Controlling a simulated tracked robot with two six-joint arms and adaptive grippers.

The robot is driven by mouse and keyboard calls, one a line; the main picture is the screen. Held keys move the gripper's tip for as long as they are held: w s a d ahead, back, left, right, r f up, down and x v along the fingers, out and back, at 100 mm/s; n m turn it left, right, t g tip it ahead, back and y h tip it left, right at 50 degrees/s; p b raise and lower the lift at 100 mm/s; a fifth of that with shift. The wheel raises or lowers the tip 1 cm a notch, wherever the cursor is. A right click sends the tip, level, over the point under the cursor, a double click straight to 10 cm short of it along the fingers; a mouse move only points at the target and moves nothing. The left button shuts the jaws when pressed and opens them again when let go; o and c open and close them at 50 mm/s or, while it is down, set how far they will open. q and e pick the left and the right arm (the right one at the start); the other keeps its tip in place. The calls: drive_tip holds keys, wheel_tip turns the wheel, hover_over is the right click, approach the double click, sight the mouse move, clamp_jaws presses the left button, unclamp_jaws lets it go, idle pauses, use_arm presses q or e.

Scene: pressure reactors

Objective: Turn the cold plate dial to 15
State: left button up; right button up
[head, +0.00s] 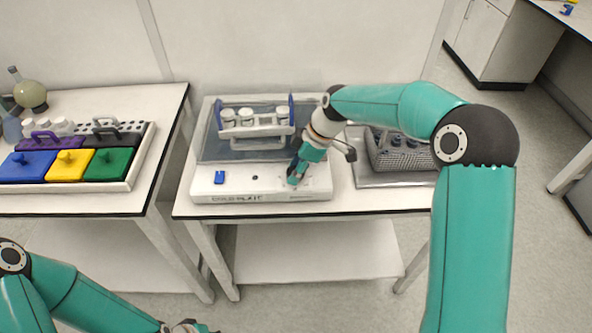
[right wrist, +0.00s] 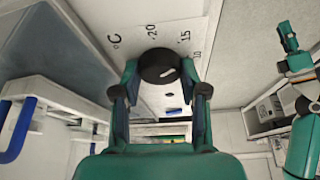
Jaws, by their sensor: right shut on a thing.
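The cold plate (head: 250,197) is a white unit with a grey top on the middle table. My right gripper (head: 293,181) is down at the right of its front panel and hides the dial in the head view. In the right wrist view the black round dial (right wrist: 159,67) sits between the two fingers of my right gripper (right wrist: 160,78), which are shut on it. A short pale mark shows on the dial. Printed °C, 20, 15 and 10 markings lie around it. My left gripper (head: 188,327) is cut off at the bottom edge of the head view.
A blue switch (head: 219,177) is at the panel's left. A white rack with bottles and blue handles (head: 255,131) stands on the plate. A grey basket (head: 400,158) stands to the right. Coloured blocks in a tray (head: 137,172) are on the left table.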

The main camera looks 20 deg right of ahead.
drive_tip(key=shift+w+n, duration=0.1)
drive_tip(key=shift+n, duration=0.6)
drive_tip(key=shift+d+g, duration=0.1)
drive_tip(key=shift+g, duration=0.2)
drive_tip(key=o, duration=1.1)
drive_tip(key=shift+o, duration=0.2)
drive_tip(key=shift+r, duration=0.1)
